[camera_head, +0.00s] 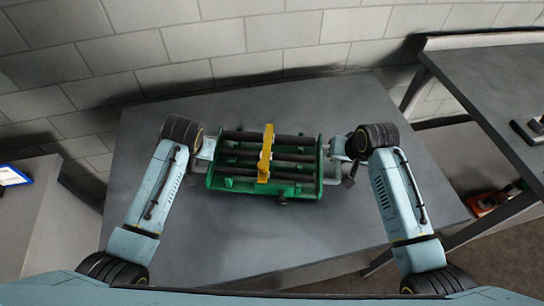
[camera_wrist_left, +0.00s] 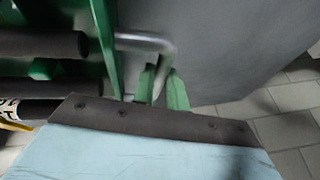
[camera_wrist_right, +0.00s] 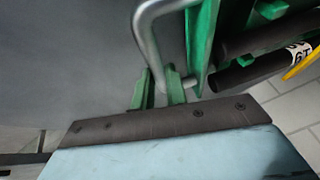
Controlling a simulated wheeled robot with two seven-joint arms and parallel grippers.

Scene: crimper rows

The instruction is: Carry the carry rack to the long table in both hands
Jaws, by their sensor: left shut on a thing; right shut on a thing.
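The carry rack is a green frame (camera_head: 225,181) holding several dark rods, with a yellow piece (camera_head: 266,155) across its middle. In the head view it is over the grey table (camera_head: 260,235); whether it touches the top I cannot tell. Metal handles stick out at both ends. My left gripper (camera_head: 201,158) is at the rack's left end; in the left wrist view its green fingertips (camera_wrist_left: 163,88) are shut on the metal handle (camera_wrist_left: 150,40). My right gripper (camera_head: 344,160) is at the right end; in the right wrist view its fingertips (camera_wrist_right: 160,88) are shut on the other handle (camera_wrist_right: 148,35).
A taller dark table (camera_head: 490,80) stands at the right, with a small object (camera_head: 530,130) on it and a red item (camera_head: 487,203) on a lower level. A light grey surface (camera_head: 45,215) with a blue-edged item (camera_head: 13,175) is at the left. A block wall closes the back.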

